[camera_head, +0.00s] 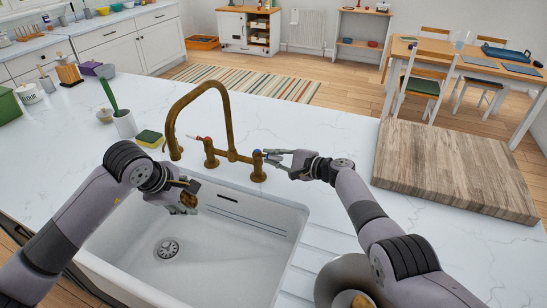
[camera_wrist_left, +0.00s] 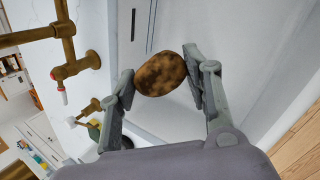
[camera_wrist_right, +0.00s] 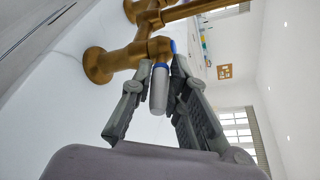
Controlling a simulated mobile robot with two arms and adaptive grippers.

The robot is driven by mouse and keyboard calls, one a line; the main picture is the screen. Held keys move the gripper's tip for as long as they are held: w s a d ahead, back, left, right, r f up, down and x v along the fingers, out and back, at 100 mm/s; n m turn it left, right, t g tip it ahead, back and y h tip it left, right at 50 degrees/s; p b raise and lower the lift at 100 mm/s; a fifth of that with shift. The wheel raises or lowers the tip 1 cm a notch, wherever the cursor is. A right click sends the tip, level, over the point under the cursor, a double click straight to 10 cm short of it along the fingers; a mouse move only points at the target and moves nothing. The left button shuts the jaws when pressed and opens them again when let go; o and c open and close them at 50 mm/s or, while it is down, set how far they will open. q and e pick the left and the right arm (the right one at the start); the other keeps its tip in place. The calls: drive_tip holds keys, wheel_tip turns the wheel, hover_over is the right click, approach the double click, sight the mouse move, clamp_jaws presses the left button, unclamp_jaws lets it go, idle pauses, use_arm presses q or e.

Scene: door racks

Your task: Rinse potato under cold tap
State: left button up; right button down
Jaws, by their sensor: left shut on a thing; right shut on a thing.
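A brown mottled potato (camera_wrist_left: 160,74) is held between the fingers of my left gripper (camera_wrist_left: 163,90). In the head view, my left gripper (camera_head: 186,194) holds the potato (camera_head: 189,201) over the white sink (camera_head: 215,262), below the brass tap's spout (camera_head: 175,152). No water stream is visible. My right gripper (camera_head: 270,157) is at the blue-marked tap valve (camera_head: 257,162). In the right wrist view, my right gripper (camera_wrist_right: 157,105) is shut on the pale cold tap lever (camera_wrist_right: 159,92), which has a blue ring. The red-marked lever (camera_head: 194,137) stands on the other valve.
A metal bowl (camera_head: 334,272) with a brown item inside stands right of the sink, partly hidden by my right arm. A wooden board (camera_head: 455,168) lies at the right. A sponge (camera_head: 150,138) and a brush holder (camera_head: 125,124) stand left of the tap.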

drive_tip(key=shift+s+f, duration=0.1)
drive_tip(key=shift+f, duration=0.1)
drive_tip(key=shift+s+a+m+t+h, duration=0.2)
drive_tip(key=shift+s+m+t+h, duration=0.15)
drive_tip(key=shift+m+t+h, duration=0.3)
drive_tip(key=shift+s+a+m+t+h, duration=0.15)
drive_tip(key=shift+s+m+t+h, duration=0.1)
drive_tip(key=shift+m+t+h, duration=0.6)
drive_tip(key=c, duration=1.5)
unclamp_jaws()
drive_tip(key=shift+r, duration=0.1)
drive_tip(key=shift+c, duration=0.2)
drive_tip(key=shift+r, duration=0.1)
